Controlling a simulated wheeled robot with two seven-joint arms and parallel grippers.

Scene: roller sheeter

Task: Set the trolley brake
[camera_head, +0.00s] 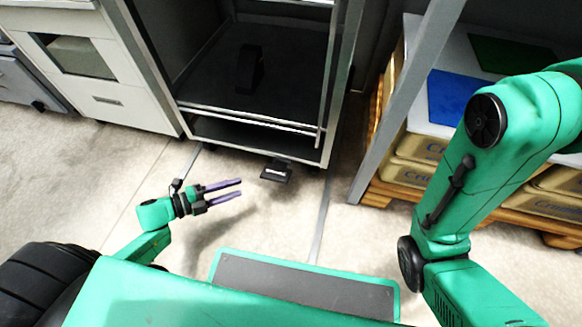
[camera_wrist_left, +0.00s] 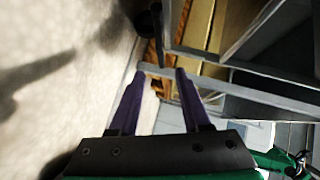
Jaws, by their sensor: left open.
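The trolley (camera_head: 325,90) is a metal-framed rack with dark shelves at the top middle of the head view. Its brake pedal (camera_head: 277,172) is a small black pedal low at the trolley's front edge, just above the floor. My left gripper (camera_head: 239,187) is open and empty, with two purple fingers pointing right. Its tips are apart from the pedal, to its left and slightly nearer me. In the left wrist view the open fingers (camera_wrist_left: 160,75) have nothing between them. A dark part (camera_wrist_left: 155,25) lies beyond them; I cannot tell whether it is the pedal.
A white cabinet (camera_head: 95,70) stands left of the trolley. Pale floor (camera_head: 90,175) lies clear around my left gripper.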

